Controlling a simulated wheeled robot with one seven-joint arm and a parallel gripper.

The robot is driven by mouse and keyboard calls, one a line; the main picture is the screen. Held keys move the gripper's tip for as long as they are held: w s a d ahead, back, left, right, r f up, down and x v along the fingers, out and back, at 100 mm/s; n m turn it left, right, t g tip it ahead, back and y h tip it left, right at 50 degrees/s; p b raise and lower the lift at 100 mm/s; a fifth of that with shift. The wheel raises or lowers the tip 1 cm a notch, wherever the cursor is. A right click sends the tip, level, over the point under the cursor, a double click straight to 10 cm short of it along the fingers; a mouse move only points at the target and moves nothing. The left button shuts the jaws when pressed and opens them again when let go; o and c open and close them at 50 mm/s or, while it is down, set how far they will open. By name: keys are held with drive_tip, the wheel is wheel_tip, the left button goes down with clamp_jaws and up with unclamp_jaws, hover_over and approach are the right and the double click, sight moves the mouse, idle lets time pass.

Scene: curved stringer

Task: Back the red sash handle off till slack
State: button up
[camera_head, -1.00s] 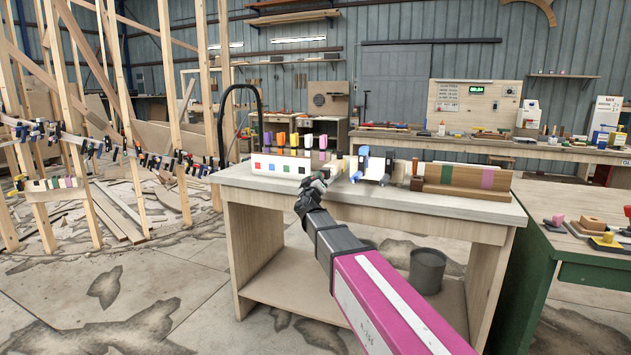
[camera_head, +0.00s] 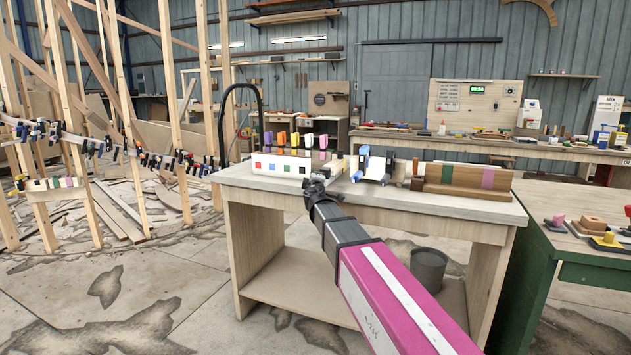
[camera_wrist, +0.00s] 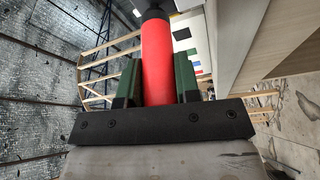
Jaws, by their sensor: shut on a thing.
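The red handle (camera_wrist: 157,60) fills the middle of the wrist view, a smooth red cylinder with a dark collar at its far end. My gripper (camera_wrist: 157,85) is shut on it, with one green-faced finger on each side of the red grip. In the head view my gripper (camera_head: 318,186) is at the front edge of the workbench (camera_head: 232,178), left of its middle. The red handle is hidden there behind my gripper and wrist. The rest of the clamp cannot be made out.
A white box with coloured squares (camera_head: 281,167) stands on the bench just left of my gripper. A wooden block with coloured bands (camera_head: 465,180) stands to the right. A dark bucket (camera_head: 428,268) sits on the shelf below. A green bench (camera_head: 545,260) stands at right.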

drive_tip(key=shift+n+g, duration=0.9)
drive_tip(key=shift+n, duration=1.3)
drive_tip(key=n+g, duration=0.1)
drive_tip(key=n, duration=0.3)
drive_tip(key=shift+f+g+h, duration=0.15)
drive_tip(key=shift+g+h, duration=0.25)
drive_tip(key=n+g+h, duration=0.1)
drive_tip(key=n, duration=0.2)
drive_tip(key=shift+h, duration=0.3)
drive_tip(key=shift+f+n+g+h, duration=0.1)
drive_tip(key=shift+n+g+h, duration=0.55)
drive_tip(key=shift+n, duration=0.85)
drive_tip(key=shift+d+h, duration=0.1)
drive_tip(key=shift+h, duration=0.15)
drive_tip(key=o, duration=0.9)
